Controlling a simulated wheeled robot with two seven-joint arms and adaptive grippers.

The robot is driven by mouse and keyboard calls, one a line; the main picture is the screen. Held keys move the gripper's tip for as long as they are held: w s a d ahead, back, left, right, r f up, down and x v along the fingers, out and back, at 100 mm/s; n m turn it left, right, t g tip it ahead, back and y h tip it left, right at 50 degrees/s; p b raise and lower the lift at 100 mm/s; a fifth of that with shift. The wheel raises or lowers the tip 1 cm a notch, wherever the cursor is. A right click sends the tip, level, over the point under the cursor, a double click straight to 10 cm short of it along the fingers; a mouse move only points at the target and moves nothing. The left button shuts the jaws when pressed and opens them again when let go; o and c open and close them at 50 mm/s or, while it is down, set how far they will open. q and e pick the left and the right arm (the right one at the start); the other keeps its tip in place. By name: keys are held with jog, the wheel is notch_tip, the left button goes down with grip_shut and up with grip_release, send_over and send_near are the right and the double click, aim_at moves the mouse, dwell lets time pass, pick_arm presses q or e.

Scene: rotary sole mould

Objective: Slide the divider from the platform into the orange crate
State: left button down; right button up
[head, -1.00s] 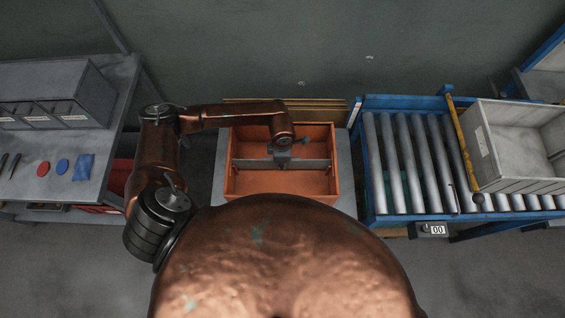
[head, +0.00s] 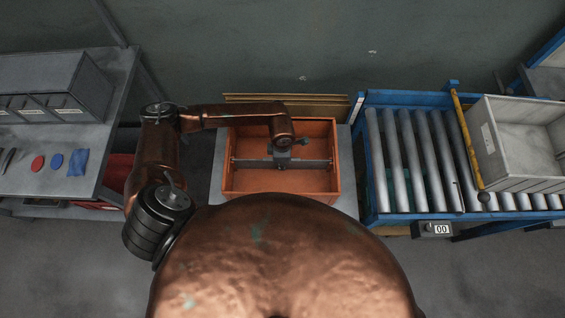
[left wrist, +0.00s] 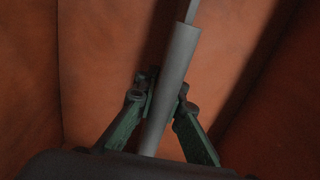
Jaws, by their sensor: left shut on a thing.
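The orange crate (head: 330,185) stands in the middle of the head view. The grey divider (head: 250,163) spans it from left wall to right wall, about midway between front and back. In the left wrist view the divider's edge (left wrist: 175,60) runs up between orange walls. My left gripper (head: 283,158) is over the crate and shut on the divider near its middle. In the left wrist view its green fingers (left wrist: 166,98) press on both sides of the divider. How deep the divider's lower edge sits is hidden. My right gripper is not in view.
The crate rests on a grey surface (head: 347,172), with brown boards (head: 325,105) behind it. A blue-framed roller conveyor (head: 400,150) with a pale bin (head: 520,150) is to the right. A grey bench (head: 100,150) with small parts is to the left.

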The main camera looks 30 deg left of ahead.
pick_arm(q)
jog(key=c, duration=1.9)
grip_release()
jog(key=shift+c, duration=0.2)
notch_tip(320, 180, up, 12)
